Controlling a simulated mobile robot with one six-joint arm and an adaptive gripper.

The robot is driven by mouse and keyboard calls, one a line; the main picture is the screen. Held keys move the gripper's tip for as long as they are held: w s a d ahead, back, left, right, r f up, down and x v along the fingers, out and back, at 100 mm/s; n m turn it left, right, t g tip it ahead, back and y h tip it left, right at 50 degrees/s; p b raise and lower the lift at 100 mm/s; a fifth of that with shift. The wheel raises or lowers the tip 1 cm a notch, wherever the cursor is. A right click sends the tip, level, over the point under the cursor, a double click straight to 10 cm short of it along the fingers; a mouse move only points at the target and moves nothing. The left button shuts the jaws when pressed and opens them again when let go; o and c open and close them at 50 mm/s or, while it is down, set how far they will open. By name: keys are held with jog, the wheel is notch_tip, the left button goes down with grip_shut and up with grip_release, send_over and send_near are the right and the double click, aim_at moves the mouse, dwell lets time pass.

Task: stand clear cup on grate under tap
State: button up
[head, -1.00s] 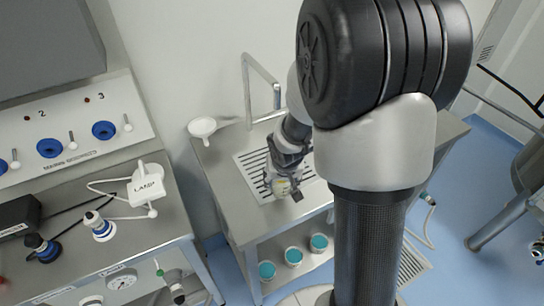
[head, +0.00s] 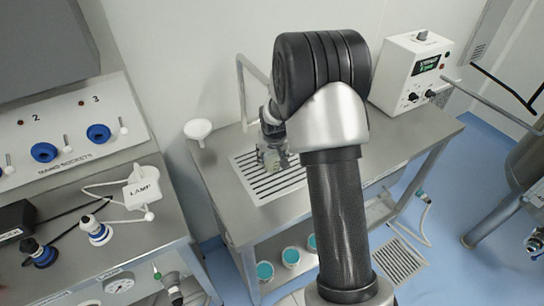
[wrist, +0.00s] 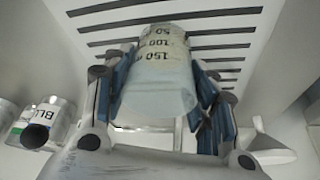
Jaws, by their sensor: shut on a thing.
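My gripper (head: 271,145) is over the slotted grate (head: 262,192) on the steel bench in the head view. In the wrist view my gripper (wrist: 160,78) has its blue-padded fingers closed on both sides of the clear cup (wrist: 157,85). The cup is marked 50, 100 and 150, and its far end is towards the slots of the grate (wrist: 225,30). In the head view the cup (head: 273,162) is partly hidden by the gripper. I cannot tell whether it touches the grate. The bent steel tap (head: 241,88) rises behind the gripper; its outlet is hidden by my arm.
A white funnel (head: 198,129) is at the bench's left back corner. A control box (head: 412,72) with a green display stands at the right back. Teal-topped tubs (head: 265,271) are on the lower shelf. The bench right of my arm is clear.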

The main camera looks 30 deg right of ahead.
jog(key=shift+r, duration=0.1)
jog(key=shift+f, duration=0.2)
jog(key=o, duration=1)
jog(key=shift+o, duration=0.2)
jog(key=shift+r, duration=0.1)
